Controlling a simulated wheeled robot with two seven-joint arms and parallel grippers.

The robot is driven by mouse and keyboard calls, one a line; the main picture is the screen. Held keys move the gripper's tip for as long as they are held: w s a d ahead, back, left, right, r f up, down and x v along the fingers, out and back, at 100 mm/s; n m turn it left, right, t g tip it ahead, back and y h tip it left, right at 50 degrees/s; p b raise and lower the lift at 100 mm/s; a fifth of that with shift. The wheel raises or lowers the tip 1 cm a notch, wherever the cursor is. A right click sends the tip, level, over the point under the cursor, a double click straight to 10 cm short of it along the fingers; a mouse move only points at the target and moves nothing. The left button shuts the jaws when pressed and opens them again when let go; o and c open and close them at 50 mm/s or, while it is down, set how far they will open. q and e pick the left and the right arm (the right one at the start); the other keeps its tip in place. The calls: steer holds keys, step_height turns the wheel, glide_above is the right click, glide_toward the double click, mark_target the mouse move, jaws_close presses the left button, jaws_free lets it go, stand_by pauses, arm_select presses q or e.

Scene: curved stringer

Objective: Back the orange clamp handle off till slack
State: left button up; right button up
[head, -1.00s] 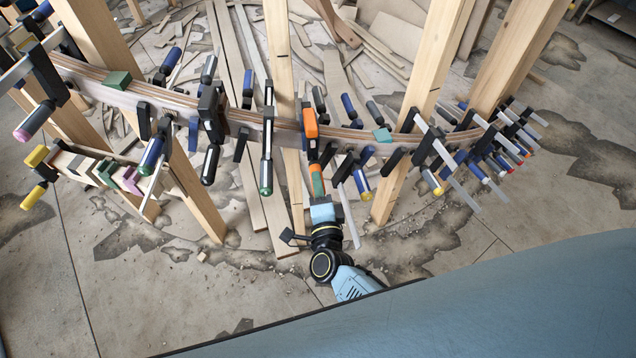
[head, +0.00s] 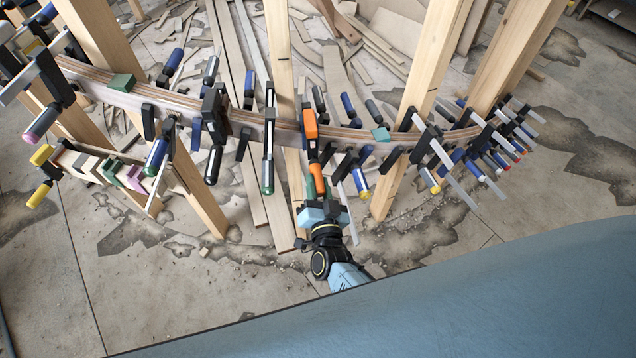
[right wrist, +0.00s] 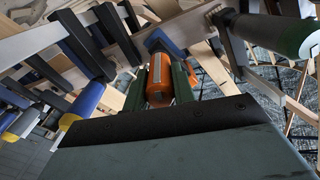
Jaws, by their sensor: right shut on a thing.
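The orange clamp (head: 310,124) sits on the curved laminated stringer (head: 285,133), near the middle of the head view. Its orange handle (head: 318,178) hangs below the stringer toward me. My right gripper (head: 318,188) reaches up from below and is shut on this handle. In the right wrist view the orange handle (right wrist: 160,84) shows end-on between two dark green fingers, one on each side. The clamp's screw and its contact with the wood are too small or hidden to judge. My left gripper is not in view.
Other clamps crowd the stringer on both sides, including a green-tipped one (head: 267,150) to the left and a yellow-tipped blue one (head: 361,183) to the right. Wooden posts (head: 398,180) support the stringer.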

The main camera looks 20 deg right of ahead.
steer(key=shift+n, duration=2)
steer(key=o, duration=1)
steer(key=shift+s+p, duration=0.1)
steer(key=shift+p, duration=0.2)
steer(key=s+a, duration=0.1)
steer(key=s, duration=1.2)
steer(key=shift+a+p, duration=0.3)
steer(key=shift+a, duration=0.1)
